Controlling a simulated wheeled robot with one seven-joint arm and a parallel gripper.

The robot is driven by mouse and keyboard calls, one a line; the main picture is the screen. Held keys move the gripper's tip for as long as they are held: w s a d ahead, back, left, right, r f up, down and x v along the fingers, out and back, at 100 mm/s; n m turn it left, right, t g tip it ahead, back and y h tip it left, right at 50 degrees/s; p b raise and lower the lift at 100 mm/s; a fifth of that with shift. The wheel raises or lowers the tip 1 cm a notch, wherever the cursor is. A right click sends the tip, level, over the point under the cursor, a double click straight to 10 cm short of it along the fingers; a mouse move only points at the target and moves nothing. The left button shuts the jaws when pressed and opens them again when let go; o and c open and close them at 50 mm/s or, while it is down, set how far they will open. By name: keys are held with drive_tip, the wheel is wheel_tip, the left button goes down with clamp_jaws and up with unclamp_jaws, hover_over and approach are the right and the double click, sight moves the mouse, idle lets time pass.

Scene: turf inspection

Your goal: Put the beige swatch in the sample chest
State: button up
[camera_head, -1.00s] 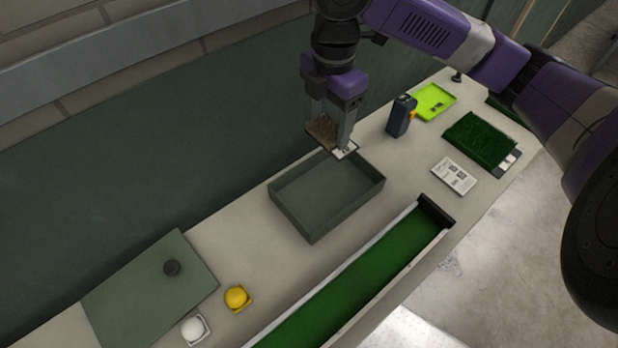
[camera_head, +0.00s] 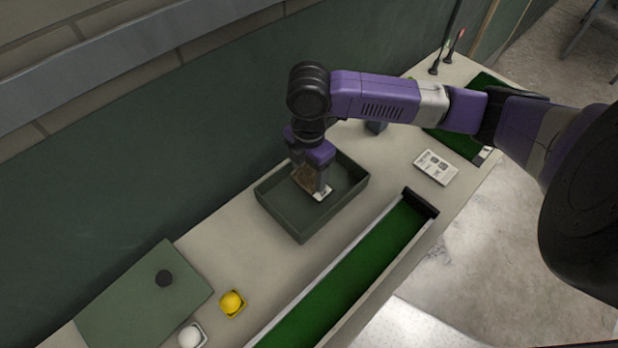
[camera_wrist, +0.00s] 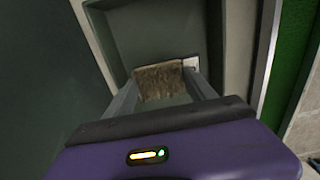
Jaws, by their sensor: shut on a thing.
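The beige swatch (camera_head: 306,181) is a brownish, rough-textured piece with a white labelled edge. My gripper (camera_head: 312,186) is shut on it and holds it within the outline of the open grey-green sample chest (camera_head: 272,212). In the wrist view the swatch (camera_wrist: 160,82) sits between my two fingers (camera_wrist: 162,92), with the chest's wall (camera_wrist: 104,38) around it. I cannot tell whether the swatch touches the chest floor. A flat grey-green panel with a dark knob, perhaps the chest's lid (camera_head: 130,300), lies on the bench at the lower left.
A long green turf channel (camera_head: 350,275) with raised white sides runs along the bench front. A white printed card (camera_head: 436,167) lies right of the chest. A yellow ball (camera_head: 231,302) and a white ball (camera_head: 190,336) sit in small holders. A wall stands behind the bench.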

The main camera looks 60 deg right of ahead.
sight(309, 175)
drive_tip(key=shift+f, duration=1.75)
drive_tip(key=shift+f, duration=0.1)
drive_tip(key=o, duration=1.4)
drive_tip(key=shift+o, duration=0.2)
